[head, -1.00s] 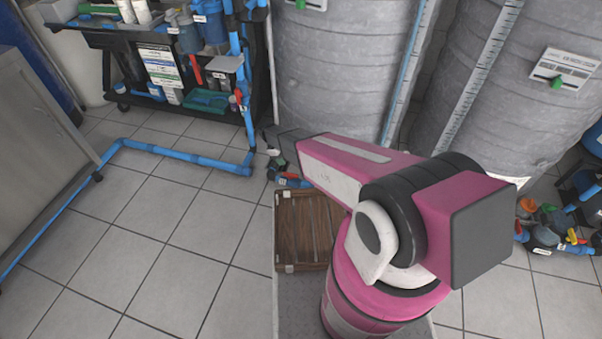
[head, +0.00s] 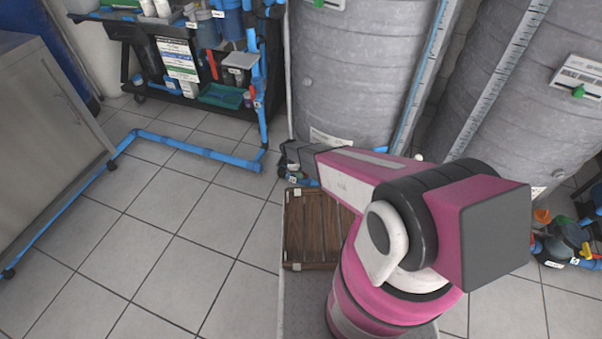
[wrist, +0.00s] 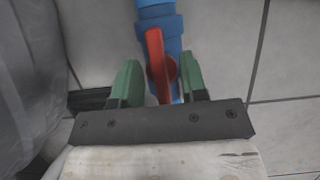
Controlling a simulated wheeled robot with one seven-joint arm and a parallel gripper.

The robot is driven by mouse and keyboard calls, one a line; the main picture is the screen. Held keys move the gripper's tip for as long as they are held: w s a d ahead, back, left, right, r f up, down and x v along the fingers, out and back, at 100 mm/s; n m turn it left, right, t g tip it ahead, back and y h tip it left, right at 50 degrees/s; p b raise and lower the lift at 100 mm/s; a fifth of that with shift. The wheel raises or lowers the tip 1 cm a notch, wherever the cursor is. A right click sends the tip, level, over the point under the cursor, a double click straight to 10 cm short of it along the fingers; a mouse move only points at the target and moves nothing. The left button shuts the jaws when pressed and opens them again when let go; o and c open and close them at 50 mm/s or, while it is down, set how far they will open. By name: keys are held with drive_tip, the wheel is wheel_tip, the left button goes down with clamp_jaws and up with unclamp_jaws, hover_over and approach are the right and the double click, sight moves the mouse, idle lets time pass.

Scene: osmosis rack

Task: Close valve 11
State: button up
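In the wrist view, a valve with a red lever handle (wrist: 157,58) sits on a blue pipe (wrist: 157,10). The lever lies roughly along the pipe, tilted slightly. My gripper (wrist: 161,68) is open, with one green finger on each side of the handle and gaps visible between. I cannot tell how far the fingertips are from it in depth. No valve number is readable. In the head view, my gripper's dark body (head: 296,156) is beside the grey tank, and a bit of blue piping (head: 308,182) shows below it. My arm hides most of the valve there.
A large grey tank (head: 345,70) stands close behind my gripper. A brown wooden crate (head: 318,230) is just in front. A blue floor pipe (head: 190,148) runs left near a dark rack (head: 135,50). More valves (head: 562,240) lie at the right.

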clamp_jaws()
drive_tip(key=shift+m, duration=0.3)
drive_tip(key=m+g+y, duration=0.1)
drive_tip(key=m, duration=0.2)
drive_tip(key=shift+m+g, duration=0.3)
drive_tip(key=shift+m, duration=0.1)
drive_tip(key=m+g+y, duration=0.1)
drive_tip(key=m, duration=0.3)
drive_tip(key=m+y, duration=0.1)
drive_tip(key=m, duration=0.1)
drive_tip(key=m+y, duration=0.1)
drive_tip(key=m, duration=0.2)
drive_tip(key=shift+g, duration=0.3)
drive_tip(key=m+y, duration=0.1)
drive_tip(key=m, duration=0.3)
drive_tip(key=shift+y, duration=0.4)
drive_tip(key=shift+m, duration=0.4)
